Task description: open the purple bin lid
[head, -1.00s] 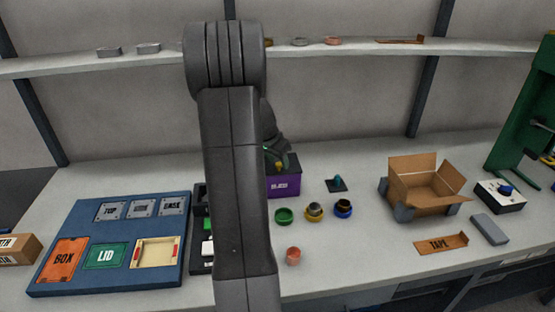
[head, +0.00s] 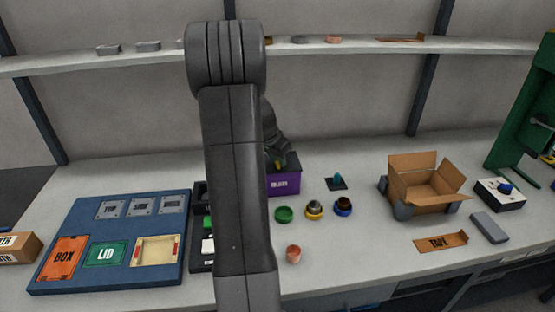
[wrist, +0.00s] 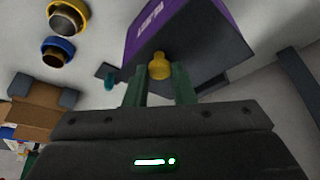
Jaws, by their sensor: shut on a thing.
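The purple bin (head: 286,184) stands on the bench behind my arm in the head view, its left part hidden. It also shows upside down at the top of the wrist view (wrist: 155,25). Its dark lid (wrist: 198,62) carries a yellow knob (wrist: 159,66). My gripper (wrist: 160,82) has its green fingers on both sides of this knob and is shut on it. In the head view my arm covers most of the gripper and lid. I cannot tell whether the lid is raised or tilted.
Green, yellow and blue rings (head: 314,208) and a copper coil (head: 293,254) lie in front of the bin. An open cardboard box (head: 424,190) stands to the right. A blue board (head: 75,225) lies left. A shelf (head: 350,47) runs behind and above.

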